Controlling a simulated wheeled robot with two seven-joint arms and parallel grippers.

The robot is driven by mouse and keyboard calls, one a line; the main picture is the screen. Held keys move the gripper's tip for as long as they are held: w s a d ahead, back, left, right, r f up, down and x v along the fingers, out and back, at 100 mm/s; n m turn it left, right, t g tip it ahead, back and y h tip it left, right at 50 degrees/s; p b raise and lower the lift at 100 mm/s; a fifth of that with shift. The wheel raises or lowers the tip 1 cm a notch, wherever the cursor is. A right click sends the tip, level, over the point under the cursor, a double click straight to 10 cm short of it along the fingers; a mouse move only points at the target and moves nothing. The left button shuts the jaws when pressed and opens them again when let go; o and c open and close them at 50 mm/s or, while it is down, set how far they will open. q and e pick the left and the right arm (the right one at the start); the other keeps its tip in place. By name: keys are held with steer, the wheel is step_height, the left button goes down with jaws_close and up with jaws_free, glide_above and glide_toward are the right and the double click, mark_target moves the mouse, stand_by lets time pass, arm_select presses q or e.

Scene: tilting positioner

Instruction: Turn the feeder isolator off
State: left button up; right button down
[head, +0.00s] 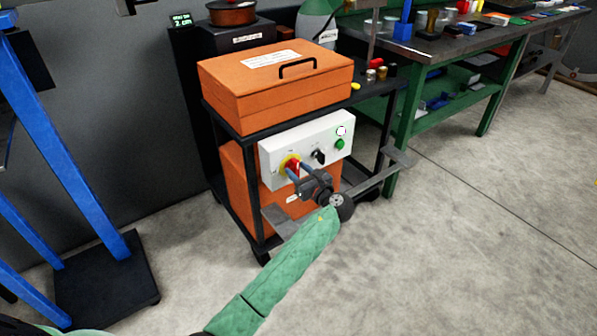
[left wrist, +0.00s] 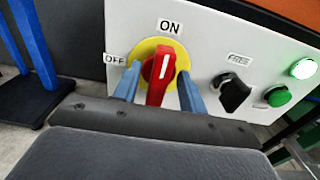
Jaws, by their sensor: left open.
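The feeder isolator is a red handle (left wrist: 160,70) on a round yellow plate (left wrist: 148,47), on the front of a white control box (head: 272,153). Its white line points up towards the ON label (left wrist: 170,27); the OFF label (left wrist: 115,59) is at the left. My left gripper (head: 297,168) is at the box front. In the left wrist view its blue fingers (left wrist: 158,82) stand open on either side of the red handle, with small gaps showing. The handle's lower end is partly hidden behind the gripper body. My right gripper is not in view.
Right of the isolator are a black selector knob (left wrist: 235,94), a green button (left wrist: 278,96) and a brightly lit lamp (left wrist: 303,68). The box hangs on a black cart (head: 247,210) below an orange case (head: 275,85). A green workbench (head: 487,88) stands right; open floor lies in front.

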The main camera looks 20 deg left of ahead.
arm_select(q)
jaws_close()
